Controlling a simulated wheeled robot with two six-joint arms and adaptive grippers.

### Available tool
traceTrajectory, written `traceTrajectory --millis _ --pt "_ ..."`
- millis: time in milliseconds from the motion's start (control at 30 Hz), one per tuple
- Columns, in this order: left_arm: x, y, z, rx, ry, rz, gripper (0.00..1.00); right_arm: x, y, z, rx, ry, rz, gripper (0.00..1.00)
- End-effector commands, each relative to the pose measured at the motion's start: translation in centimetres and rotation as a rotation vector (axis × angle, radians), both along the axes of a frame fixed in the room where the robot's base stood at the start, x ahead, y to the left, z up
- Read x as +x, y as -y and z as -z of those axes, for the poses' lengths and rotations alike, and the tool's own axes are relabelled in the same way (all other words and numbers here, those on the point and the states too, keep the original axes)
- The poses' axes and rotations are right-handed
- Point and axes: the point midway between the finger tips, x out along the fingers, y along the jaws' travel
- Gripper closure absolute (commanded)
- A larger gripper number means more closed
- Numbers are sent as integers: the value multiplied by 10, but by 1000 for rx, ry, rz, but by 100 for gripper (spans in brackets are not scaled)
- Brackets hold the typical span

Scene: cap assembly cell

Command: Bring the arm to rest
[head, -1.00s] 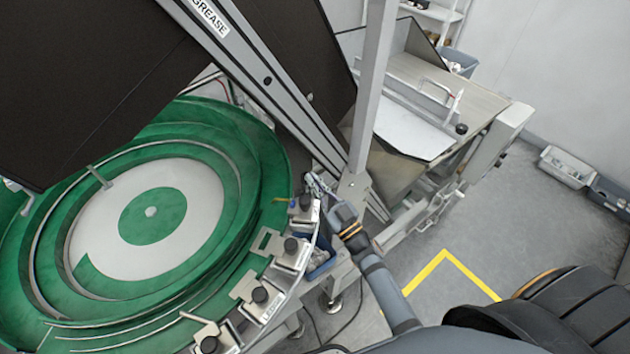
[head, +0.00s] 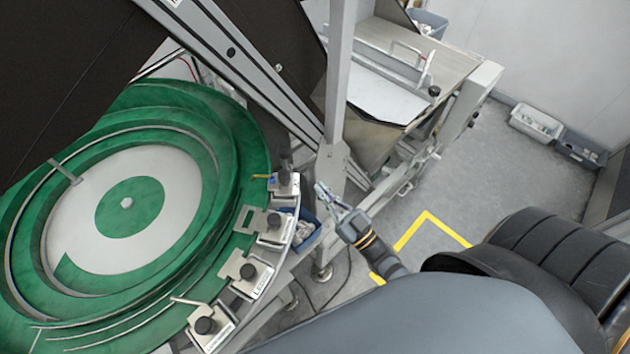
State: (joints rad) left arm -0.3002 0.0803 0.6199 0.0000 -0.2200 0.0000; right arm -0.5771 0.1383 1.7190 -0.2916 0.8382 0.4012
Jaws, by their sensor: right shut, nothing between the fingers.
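My right gripper (head: 328,195) is near the middle of the head view, its arm coming in from the lower right. Its fingers are shut with nothing between them. It points up and to the left, toward the foot of the grey upright post (head: 338,90). It is apart from the green bowl feeder (head: 232,135), which lies to its left. My left gripper is not in view.
Clamp blocks with black knobs (head: 258,272) line the bowl's right edge. A blue bin (head: 306,235) sits just left of my gripper. A machine table (head: 455,58) stands behind. Grey floor with a yellow line (head: 428,218) is open to the right; bins (head: 536,122) stand by the wall.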

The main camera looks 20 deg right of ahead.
Motion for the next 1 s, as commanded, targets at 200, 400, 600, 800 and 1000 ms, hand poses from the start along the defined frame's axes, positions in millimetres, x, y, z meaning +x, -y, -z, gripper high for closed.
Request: traceTrajectory --millis 200,400,600,800,1000 --pt "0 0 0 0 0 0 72 0 0 0 1 2 0 100" --pt "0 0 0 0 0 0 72 3 5 18 -8 -46 22 100" --pt "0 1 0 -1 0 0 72 1 40 155 -89 -420 172 100" --pt "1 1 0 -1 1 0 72 -66 77 317 -205 -921 298 100" --pt "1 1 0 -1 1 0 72 -190 94 429 -320 -1419 334 100"
